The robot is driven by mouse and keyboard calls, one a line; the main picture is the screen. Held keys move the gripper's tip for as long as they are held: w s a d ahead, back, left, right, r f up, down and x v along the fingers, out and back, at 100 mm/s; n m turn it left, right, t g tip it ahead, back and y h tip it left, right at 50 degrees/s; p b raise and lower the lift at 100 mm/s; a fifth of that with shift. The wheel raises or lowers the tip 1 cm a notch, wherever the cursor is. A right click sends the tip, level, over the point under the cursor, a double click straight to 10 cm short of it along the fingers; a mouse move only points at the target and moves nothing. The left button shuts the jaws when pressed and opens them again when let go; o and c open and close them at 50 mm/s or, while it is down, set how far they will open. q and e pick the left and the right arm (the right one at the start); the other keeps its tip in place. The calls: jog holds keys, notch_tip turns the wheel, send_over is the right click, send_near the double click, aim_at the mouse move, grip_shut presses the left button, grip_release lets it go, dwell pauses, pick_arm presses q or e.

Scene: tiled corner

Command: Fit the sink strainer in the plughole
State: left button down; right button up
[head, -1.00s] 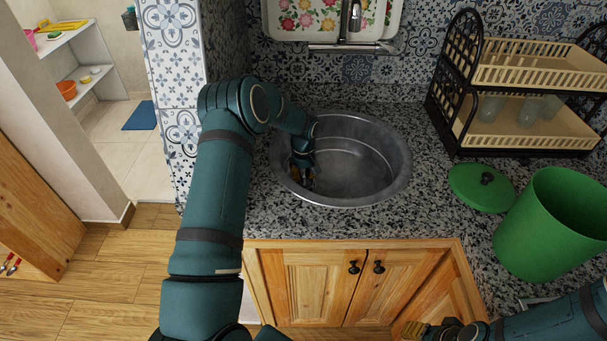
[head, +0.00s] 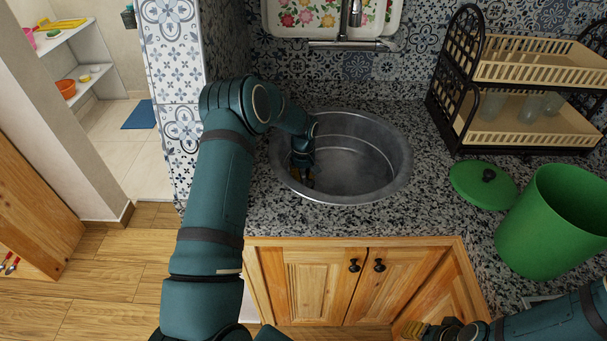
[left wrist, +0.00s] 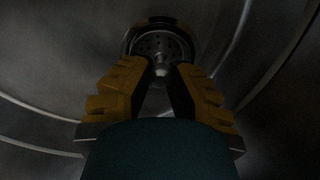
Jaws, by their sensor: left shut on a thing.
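My left gripper (head: 303,178) reaches down into the round metal sink (head: 362,168), near its left side. The left wrist view shows its yellow-padded fingers (left wrist: 162,78) shut on the knob of the sink strainer (left wrist: 150,46). The strainer is a small grey metal disc with holes. A dark ring, which looks like the plughole (left wrist: 158,21), shows just beyond and around the strainer. I cannot tell whether the strainer is seated in it or just above it. In the head view the strainer is hidden. My right gripper (head: 418,331) is at the bottom edge, its opening unclear.
A tap (head: 350,42) stands behind the sink. To the right are a dish rack (head: 520,75) with glasses, a green lid (head: 480,188) and a green bin (head: 550,225) on the speckled counter (head: 430,215). A tiled wall corner (head: 175,65) stands left of my left arm.

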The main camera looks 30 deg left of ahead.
aim_at(303, 175)
pick_arm(q)
jog(key=shift+f, duration=0.1)
dwell(0.3)
jog(key=shift+c, duration=2.2)
grip_release()
jog(key=shift+r+p, duration=2.55)
jog(key=shift+r, duration=2.45)
